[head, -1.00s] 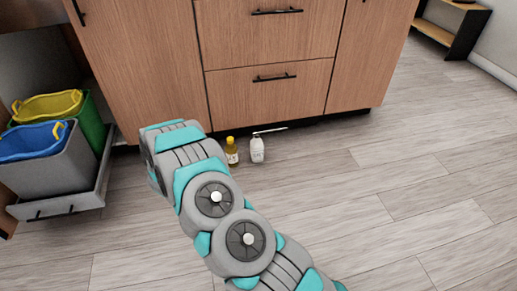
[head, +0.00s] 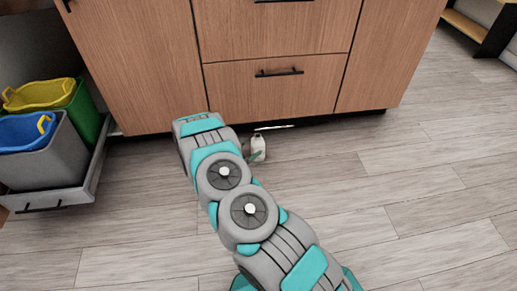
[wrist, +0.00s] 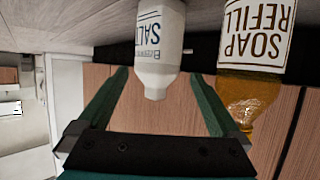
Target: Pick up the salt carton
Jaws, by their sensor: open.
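The salt carton (wrist: 154,50) is a white bottle-shaped container with blue "SALT" lettering, upside down in the wrist view. In the head view it stands on the floor (head: 258,143) in front of the wooden cabinet. My gripper (wrist: 158,76) is open, with its green fingers pointing toward the salt. In the wrist view the salt appears between the two fingertips, and no grip on it shows. In the head view my arm hides most of the gripper; only a bit of green finger shows beside the salt.
An amber soap refill bottle (wrist: 250,85) is close beside the salt, near the right finger in the wrist view; my arm hides it in the head view. Grey and green bins (head: 45,160) stand at the left. Cabinet drawers (head: 275,90) rise behind; floor at the right is clear.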

